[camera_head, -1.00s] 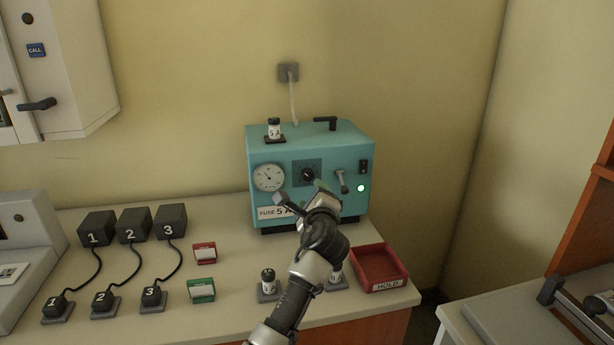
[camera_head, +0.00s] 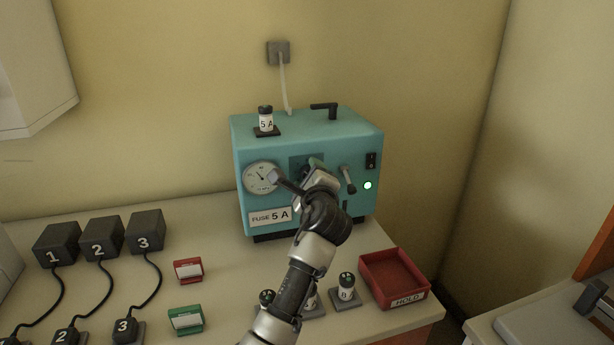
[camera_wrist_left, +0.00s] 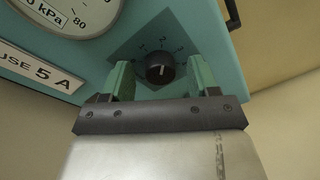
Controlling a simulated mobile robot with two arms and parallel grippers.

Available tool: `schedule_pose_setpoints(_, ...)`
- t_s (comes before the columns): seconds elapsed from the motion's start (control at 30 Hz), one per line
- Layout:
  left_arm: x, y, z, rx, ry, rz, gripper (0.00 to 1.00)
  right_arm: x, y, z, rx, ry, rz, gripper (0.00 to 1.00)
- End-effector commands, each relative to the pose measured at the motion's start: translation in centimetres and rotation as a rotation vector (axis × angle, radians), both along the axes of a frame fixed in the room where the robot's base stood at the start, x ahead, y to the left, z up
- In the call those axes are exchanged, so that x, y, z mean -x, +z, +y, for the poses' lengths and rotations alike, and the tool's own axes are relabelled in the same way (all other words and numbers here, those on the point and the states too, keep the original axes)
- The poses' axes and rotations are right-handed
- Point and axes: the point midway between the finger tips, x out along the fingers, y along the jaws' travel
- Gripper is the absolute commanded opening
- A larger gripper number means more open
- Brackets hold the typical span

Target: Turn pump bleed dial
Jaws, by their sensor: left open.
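The pump is a teal box (camera_head: 350,130) on the counter against the wall. Its black bleed dial (camera_wrist_left: 160,68) sits on a dark square plate with scale marks, and its white pointer line is close to upright in the left wrist view. My left gripper (camera_wrist_left: 158,80) is open, with one green-padded finger on each side of the dial; I cannot tell whether they touch it. In the head view my left gripper (camera_head: 297,174) is in front of the pump's face and hides most of the dial. My right gripper is not in view.
A gauge (camera_head: 261,178) is left of the dial, and a lever (camera_head: 348,180) and a lit green lamp (camera_head: 368,185) are right of it. A red HOLD tray (camera_head: 393,279) and small fuse holders (camera_head: 346,289) stand in front. Numbered black blocks (camera_head: 102,237) are at left.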

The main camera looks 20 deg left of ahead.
Motion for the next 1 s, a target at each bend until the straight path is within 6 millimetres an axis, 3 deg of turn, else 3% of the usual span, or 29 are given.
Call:
schedule_pose_setpoints(0.07, 0.0, 0.0, 0.0, 0.000, 0.000, 0.000, 0.57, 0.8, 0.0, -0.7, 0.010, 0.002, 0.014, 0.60)
schedule_pose_setpoints(0.37, 0.0, 0.0, 0.0, 0.000, 0.000, 0.000, 0.11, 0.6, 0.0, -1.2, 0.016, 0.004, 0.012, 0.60)
schedule_pose_setpoints(0.67, 0.0, -0.1, 0.1, 0.032, 0.001, -0.022, 0.11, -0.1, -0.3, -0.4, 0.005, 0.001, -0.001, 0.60)
schedule_pose_setpoints(1.0, 0.0, -0.3, 0.1, 0.215, 0.001, -0.146, 0.11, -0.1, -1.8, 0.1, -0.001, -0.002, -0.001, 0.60)
